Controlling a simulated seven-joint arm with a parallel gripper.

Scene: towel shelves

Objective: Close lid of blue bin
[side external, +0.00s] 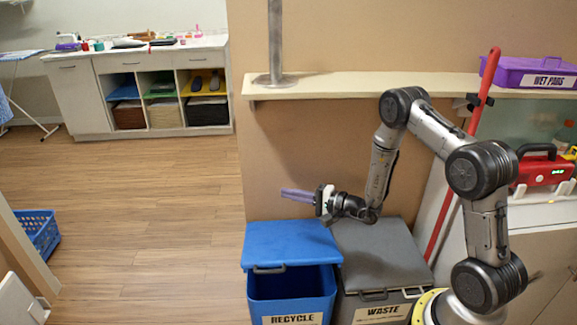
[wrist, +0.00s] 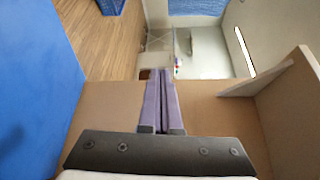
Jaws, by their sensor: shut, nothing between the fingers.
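The blue bin (side external: 292,289) labelled RECYCLE stands on the floor at the bottom centre of the side view. Its blue lid (side external: 289,240) is partly open, tilted up, with a grey handle at its front edge. The dark inside shows between lid and front rim. A broad blue surface at the left of the wrist view looks like this lid (wrist: 35,90). My gripper (side external: 285,193) is shut and empty, its purple fingers pointing left, above the lid's rear and apart from it. The shut fingers also show in the wrist view (wrist: 159,75).
A grey bin (side external: 382,262) labelled WASTE stands to the right with its lid down. A shelf (side external: 350,86) runs along the wall above, bearing a purple box (side external: 530,72). A red pole (side external: 462,150) leans at the right. The floor (side external: 150,215) to the left is open.

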